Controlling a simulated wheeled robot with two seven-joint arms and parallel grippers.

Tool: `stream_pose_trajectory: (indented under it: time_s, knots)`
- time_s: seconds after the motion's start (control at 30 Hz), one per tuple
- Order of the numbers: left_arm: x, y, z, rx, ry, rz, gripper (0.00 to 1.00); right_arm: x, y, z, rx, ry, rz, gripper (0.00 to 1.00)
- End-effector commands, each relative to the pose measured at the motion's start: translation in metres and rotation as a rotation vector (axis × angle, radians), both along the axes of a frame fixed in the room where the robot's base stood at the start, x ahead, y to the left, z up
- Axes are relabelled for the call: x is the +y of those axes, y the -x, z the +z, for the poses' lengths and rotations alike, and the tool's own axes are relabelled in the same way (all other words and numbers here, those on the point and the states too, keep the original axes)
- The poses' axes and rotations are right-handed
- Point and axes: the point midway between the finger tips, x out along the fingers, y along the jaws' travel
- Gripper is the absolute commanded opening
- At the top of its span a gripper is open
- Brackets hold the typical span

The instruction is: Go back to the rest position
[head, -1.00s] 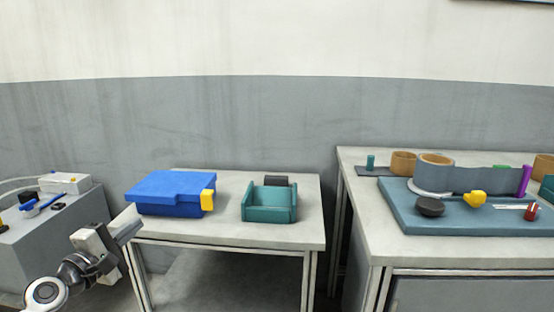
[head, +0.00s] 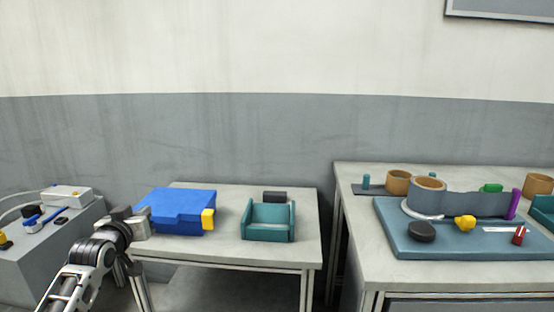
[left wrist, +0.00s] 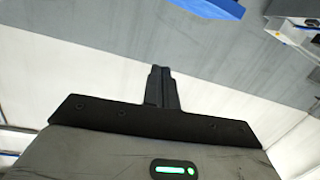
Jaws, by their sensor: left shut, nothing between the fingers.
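My left gripper (head: 133,222) is at the lower left of the head view, in front of the left end of the blue case. In the left wrist view its two dark fingers (left wrist: 160,72) are pressed together with nothing between them. The blue case (head: 176,209), with a yellow latch (head: 208,219), sits on the middle table, partly covered by my left arm. A blue edge also shows at the top of the left wrist view (left wrist: 212,7). My right gripper does not show.
The middle table (head: 225,250) also holds a teal open tray (head: 268,232) and a dark block (head: 275,197). The right table (head: 350,235) carries a blue-grey board (head: 455,247) with small parts, and tan rings (head: 398,182). A grey cabinet (head: 40,255) stands at left.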

Motion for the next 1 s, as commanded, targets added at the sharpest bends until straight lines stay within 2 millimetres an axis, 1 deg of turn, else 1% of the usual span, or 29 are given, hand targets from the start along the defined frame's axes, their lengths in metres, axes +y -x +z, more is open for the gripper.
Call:
stream_pose_trajectory:
  time_s: [0.03,0.17,0.2,0.37,0.47,0.5,0.57,0.6,0.67,0.7,0.77,0.8,0.9,1.0]
  knots:
    - [0.006,0.000,0.000,0.003,-0.115,0.017,0.00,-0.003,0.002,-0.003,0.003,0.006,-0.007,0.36]
    - [0.023,0.001,0.002,0.016,-0.417,0.061,0.00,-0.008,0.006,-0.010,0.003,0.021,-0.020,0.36]
    - [0.011,0.010,-0.019,0.038,-0.403,0.037,0.00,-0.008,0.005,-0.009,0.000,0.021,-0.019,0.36]
    - [-0.021,0.044,-0.069,0.085,-0.383,-0.028,0.00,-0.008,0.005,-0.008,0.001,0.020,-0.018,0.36]
    - [-0.043,0.072,-0.102,0.123,-0.365,-0.074,0.00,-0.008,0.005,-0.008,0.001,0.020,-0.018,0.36]
    - [-0.053,0.087,-0.116,0.140,-0.356,-0.093,0.00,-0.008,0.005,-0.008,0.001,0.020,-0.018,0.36]
    - [-0.069,0.111,-0.138,0.168,-0.339,-0.125,0.00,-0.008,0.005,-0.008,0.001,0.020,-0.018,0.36]
    - [-0.082,0.130,-0.153,0.189,-0.323,-0.148,0.00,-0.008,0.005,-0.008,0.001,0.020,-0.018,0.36]
    - [-0.100,0.164,-0.174,0.224,-0.296,-0.183,0.00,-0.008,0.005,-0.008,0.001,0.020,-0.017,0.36]
    - [-0.113,0.189,-0.187,0.250,-0.274,-0.205,0.00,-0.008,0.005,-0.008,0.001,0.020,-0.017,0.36]
    - [-0.131,0.228,-0.202,0.288,-0.237,-0.236,0.00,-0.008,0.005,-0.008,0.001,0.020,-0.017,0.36]
    - [-0.142,0.253,-0.210,0.313,-0.211,-0.253,0.00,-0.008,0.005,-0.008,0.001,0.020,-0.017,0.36]
    - [-0.164,0.308,-0.219,0.367,-0.149,-0.283,0.00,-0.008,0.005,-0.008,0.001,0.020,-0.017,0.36]
    - [-0.177,0.347,-0.219,0.406,-0.102,-0.298,0.00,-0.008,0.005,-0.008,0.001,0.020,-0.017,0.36]
